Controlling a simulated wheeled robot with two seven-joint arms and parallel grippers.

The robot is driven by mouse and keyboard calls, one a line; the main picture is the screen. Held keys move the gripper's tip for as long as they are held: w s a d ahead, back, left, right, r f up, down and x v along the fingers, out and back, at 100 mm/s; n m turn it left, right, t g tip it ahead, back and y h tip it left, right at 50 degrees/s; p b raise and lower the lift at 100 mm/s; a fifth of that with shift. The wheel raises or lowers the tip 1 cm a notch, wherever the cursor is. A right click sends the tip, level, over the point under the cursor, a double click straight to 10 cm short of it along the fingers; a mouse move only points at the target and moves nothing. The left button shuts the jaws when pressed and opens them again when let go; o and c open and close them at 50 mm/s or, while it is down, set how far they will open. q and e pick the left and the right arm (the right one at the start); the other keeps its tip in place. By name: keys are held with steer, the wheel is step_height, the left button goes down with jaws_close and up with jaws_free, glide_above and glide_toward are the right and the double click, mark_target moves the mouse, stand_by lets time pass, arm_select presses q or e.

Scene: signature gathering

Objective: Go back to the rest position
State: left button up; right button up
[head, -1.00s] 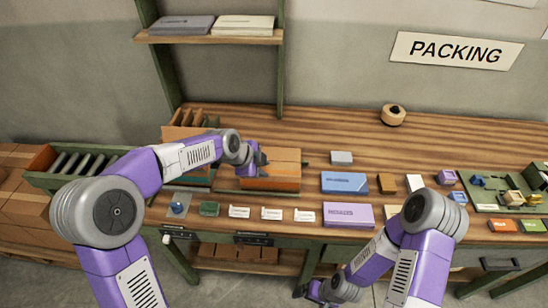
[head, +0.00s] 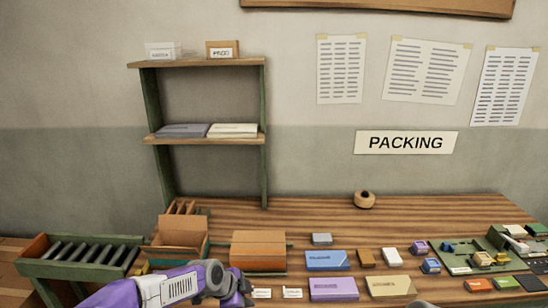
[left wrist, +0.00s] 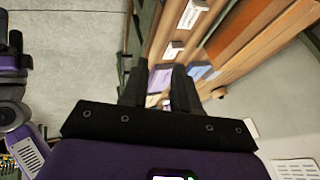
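My left gripper (head: 243,298) is low in the head view, at the front edge of the wooden bench (head: 330,222), below the orange-brown box (head: 258,252). In the left wrist view its two black fingers (left wrist: 159,88) are apart, with nothing held between them. My left forearm (head: 150,292) comes in from the bottom left. A grey joint of my right arm (head: 421,304) barely shows at the bottom edge. Black prongs at the far left of the left wrist view may be my right gripper (left wrist: 10,40); they are cut off, so its state is unclear.
The bench holds a blue box (head: 327,261), a purple box (head: 333,289), a tan box (head: 390,286) and small blocks. A dark-slotted rack (head: 42,268) stands at the left. A shelf (head: 150,139) rises behind. The bench's back strip is mostly clear.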

arm_select(q)
step_height(320, 180, down, 10)
steer(key=s+n+g, duration=0.1)
steer(key=n, duration=0.3)
steer(key=s+a+f+n+g, duration=0.1)
steer(key=s+f+n, duration=0.7)
steer(key=s, duration=0.4)
steer(key=s+a+f+n+g, duration=0.1)
steer(key=s+f+n, duration=0.7)
steer(key=s+f, duration=0.2)
steer(key=shift+s+f+g, duration=0.25)
steer(key=shift+s+g, duration=0.15)
steer(key=shift+s, duration=0.7)
